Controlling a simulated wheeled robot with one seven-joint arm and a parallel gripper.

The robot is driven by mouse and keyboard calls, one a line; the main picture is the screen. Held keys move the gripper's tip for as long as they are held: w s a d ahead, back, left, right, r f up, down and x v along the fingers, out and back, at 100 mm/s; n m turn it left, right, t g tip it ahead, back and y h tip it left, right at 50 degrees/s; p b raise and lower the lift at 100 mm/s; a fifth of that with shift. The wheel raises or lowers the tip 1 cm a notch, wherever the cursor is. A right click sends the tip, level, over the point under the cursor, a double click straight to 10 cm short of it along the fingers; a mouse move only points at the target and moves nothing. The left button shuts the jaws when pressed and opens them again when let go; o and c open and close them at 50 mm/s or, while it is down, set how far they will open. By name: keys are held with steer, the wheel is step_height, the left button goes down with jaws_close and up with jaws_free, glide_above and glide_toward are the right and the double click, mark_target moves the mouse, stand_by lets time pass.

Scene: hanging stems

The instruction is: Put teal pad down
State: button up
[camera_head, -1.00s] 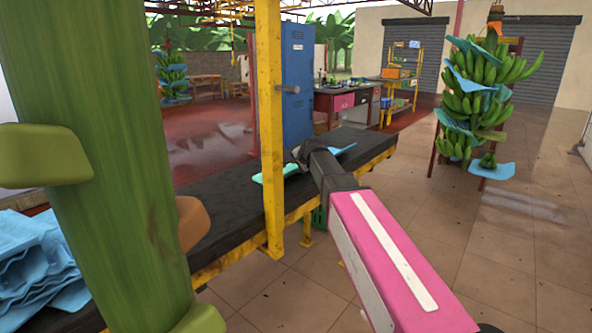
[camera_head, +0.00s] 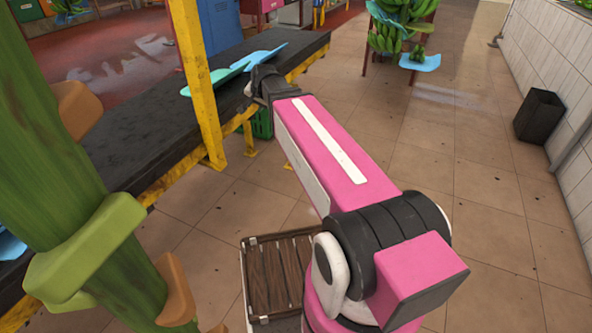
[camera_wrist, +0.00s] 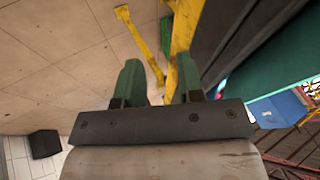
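The teal pad (camera_head: 208,81) lies at the right end of a long black-topped bench, beside a yellow post. A light blue pad (camera_head: 260,57) is just beyond it and overlaps it in the picture. My gripper (camera_head: 254,88) is at the bench's front edge, close beside the pads; its fingertips are hard to make out in the head view. In the wrist view my gripper (camera_wrist: 158,75) has its two green fingers apart, with only floor and yellow bench legs showing between them. A teal surface (camera_wrist: 265,88), likely the pad, shows to the right of the fingers.
The black bench (camera_head: 110,125) has a yellow frame and post (camera_head: 195,70). A thick green stem (camera_head: 60,150) with cut stubs hangs close at left. A banana bunch (camera_head: 400,28) hangs at the back. A black bin (camera_head: 538,115) stands by the right wall. Tiled floor between is open.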

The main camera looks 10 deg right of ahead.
steer(key=s+d+f+n+g, duration=0.2)
steer(key=s+d+f, duration=0.2)
steer(key=s+f, duration=0.2)
steer(key=s+d+f+n+g+h, duration=0.1)
steer(key=s+d+f+n+g, duration=0.1)
steer(key=s+f, duration=0.5)
steer(key=s+d+f+n+g+h, duration=0.1)
steer(key=s+d+f+n+g, duration=0.1)
steer(key=s+d+f, duration=0.3)
steer(key=s+f, duration=0.1)
steer(key=s, duration=0.1)
steer(key=shift+s+d+f, duration=0.25)
steer(key=shift+s+d, duration=0.1)
